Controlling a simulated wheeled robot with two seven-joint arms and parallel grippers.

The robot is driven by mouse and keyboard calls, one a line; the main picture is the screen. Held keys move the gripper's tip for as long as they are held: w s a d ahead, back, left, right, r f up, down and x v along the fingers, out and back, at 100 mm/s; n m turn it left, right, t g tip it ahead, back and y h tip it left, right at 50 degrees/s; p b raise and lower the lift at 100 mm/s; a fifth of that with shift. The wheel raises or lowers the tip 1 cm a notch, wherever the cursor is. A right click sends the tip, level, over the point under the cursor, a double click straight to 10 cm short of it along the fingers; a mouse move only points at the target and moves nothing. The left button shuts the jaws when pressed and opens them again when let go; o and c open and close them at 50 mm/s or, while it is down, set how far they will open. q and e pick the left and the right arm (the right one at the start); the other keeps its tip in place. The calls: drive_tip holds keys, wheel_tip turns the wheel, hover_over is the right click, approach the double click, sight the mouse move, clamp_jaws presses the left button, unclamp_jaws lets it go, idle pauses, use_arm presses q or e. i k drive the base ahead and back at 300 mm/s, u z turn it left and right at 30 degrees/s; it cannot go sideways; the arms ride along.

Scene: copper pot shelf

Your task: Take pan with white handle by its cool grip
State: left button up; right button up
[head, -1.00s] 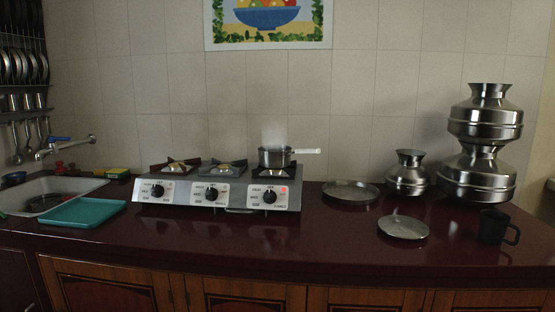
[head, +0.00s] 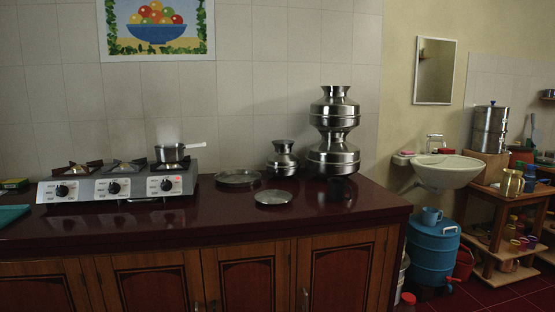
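A small dark metal pan (head: 170,153) stands on the right burner of the three-burner stove (head: 120,188). Its white handle (head: 196,146) points to the right, over the counter. Faint steam rises above the pan, and a red light shows on the stove front below it. Neither of my grippers is in the head view.
Flat metal plates (head: 238,178) (head: 273,198) lie right of the stove. A basin (head: 446,172) and blue drum (head: 433,253) are beyond the counter's right end.

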sight(181, 151)
drive_tip(key=z, duration=1.65)
drive_tip(key=i, duration=0.25)
drive_tip(key=u, duration=1.5)
drive_tip(key=i, duration=1.25)
drive_tip(key=u, duration=1.2)
